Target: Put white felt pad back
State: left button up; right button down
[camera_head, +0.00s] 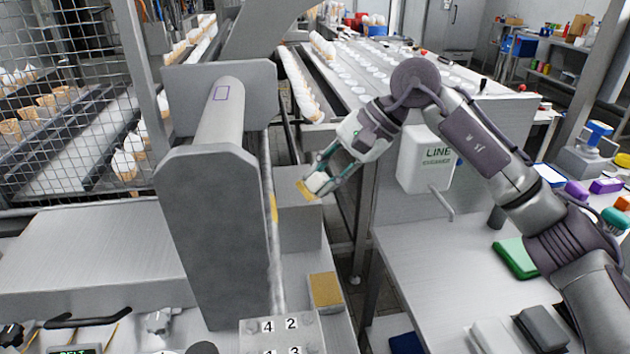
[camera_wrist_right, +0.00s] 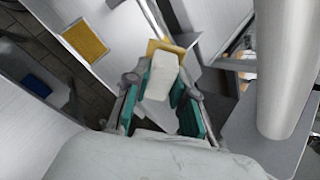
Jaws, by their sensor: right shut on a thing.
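My right gripper (camera_head: 325,180) reaches in from the right, over a grey box-shaped block beside the roller. Its green-lined fingers are shut on a white block-like piece, which I take for the white felt pad (camera_head: 317,183). In the right wrist view, the white felt pad (camera_wrist_right: 158,80) sits between the fingers of the right gripper (camera_wrist_right: 160,95). A yellow-tan piece (camera_wrist_right: 166,46) shows at the pad's far end; I cannot tell whether it is joined to the pad. My left gripper is not in view.
The grey roller stand (camera_head: 212,240) rises left of the gripper. A block with a yellow-tan top (camera_head: 325,290) stands below, near the numbered plate (camera_head: 283,335). A white dispenser (camera_head: 425,160) hangs to the right, above a worktable (camera_head: 440,270) with a green cloth-like item (camera_head: 516,258).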

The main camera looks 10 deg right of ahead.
jog(key=shift+d+r, duration=0.15)
jog(key=shift+r, duration=0.05)
dwell(0.6)
